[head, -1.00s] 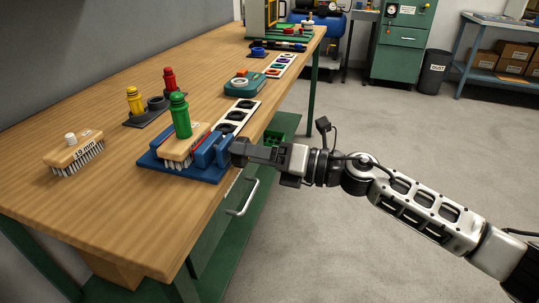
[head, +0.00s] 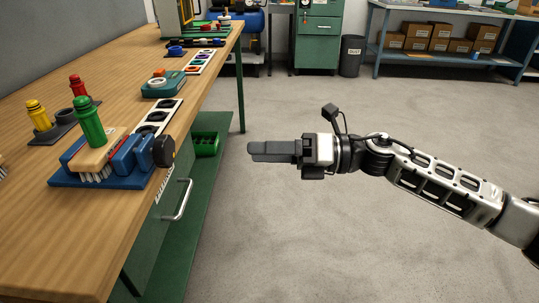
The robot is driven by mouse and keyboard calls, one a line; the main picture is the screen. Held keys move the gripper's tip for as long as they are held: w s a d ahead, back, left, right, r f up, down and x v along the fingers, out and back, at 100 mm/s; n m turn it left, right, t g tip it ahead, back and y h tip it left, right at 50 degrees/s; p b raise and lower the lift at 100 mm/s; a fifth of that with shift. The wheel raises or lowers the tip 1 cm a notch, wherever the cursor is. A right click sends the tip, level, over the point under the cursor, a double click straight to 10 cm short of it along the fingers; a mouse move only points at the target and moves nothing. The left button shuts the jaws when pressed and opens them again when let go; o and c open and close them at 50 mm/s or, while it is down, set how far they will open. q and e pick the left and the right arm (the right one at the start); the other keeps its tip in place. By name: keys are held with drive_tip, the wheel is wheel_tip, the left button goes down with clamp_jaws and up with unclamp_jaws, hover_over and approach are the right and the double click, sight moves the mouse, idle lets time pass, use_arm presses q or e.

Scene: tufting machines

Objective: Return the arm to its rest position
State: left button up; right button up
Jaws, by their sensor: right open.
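My right arm reaches in from the right in the head view. Its gripper (head: 252,152) is over the open floor, to the right of the workbench (head: 95,245) and apart from it. Nothing shows between its fingers, which are seen from the side. On the bench a blue fixture (head: 125,160) with a black round knob (head: 163,151) holds a brush with a wooden block (head: 93,159). A green bottle (head: 88,122) stands upright at the brush. My left gripper is out of view.
A red bottle (head: 78,86) and a yellow bottle (head: 38,116) stand behind the fixture. A white strip with black round recesses (head: 157,116) lies near the bench edge. A drawer handle (head: 181,200) sticks out below. The grey floor (head: 300,240) around my gripper is clear.

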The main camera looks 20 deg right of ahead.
drive_tip(key=shift+s+d, duration=0.1)
drive_tip(key=shift+d, duration=0.1)
use_arm(q)
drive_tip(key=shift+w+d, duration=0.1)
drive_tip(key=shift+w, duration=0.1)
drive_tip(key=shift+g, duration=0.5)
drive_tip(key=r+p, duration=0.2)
drive_tip(key=p, duration=0.3)
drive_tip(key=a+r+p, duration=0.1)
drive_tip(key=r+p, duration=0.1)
drive_tip(key=p, duration=0.3)
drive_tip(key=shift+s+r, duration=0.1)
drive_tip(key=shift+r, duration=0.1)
use_arm(e)
drive_tip(key=s+a+f+n+t+h, duration=0.1)
drive_tip(key=s+f+n+h, duration=0.5)
drive_tip(key=n, duration=1.1)
drive_tip(key=s+a+f+n+t+h, duration=0.2)
drive_tip(key=s+f+n+h, duration=0.5)
drive_tip(key=n, duration=0.9)
wheel_tip(320, 180, down, 4)
drive_tip(key=s, duration=0.2)
drive_tip(key=shift+s+r+n+t, duration=0.2)
drive_tip(key=shift+s+n+t, duration=0.15)
drive_tip(key=shift+n+t, duration=0.05)
